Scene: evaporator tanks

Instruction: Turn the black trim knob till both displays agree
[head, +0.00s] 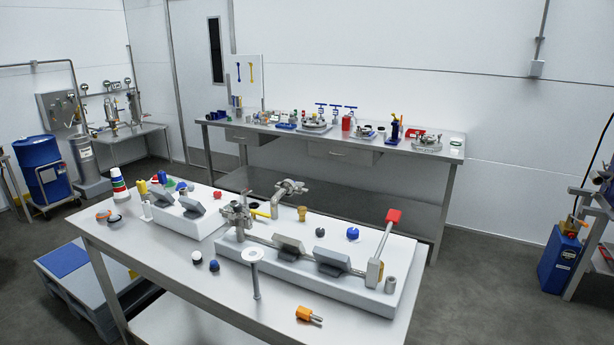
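A steel table (180,262) carries two white panels. The larger panel (340,287) holds a small black knob (320,232) and two grey slanted boxes, one in the middle (289,244) and one to its right (332,258). These may be displays; their faces cannot be read from here. The smaller panel at the left (172,220) holds two more grey slanted boxes (192,207). I cannot tell which black part is the trim knob. Neither of my grippers is in view.
The large panel also holds a red-topped lever (392,217), a blue knob (352,233) and pipe fittings (290,188). A white disc on a stem (253,256) and an orange-handled part (307,314) are at the front. A cluttered bench (330,145) stands behind.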

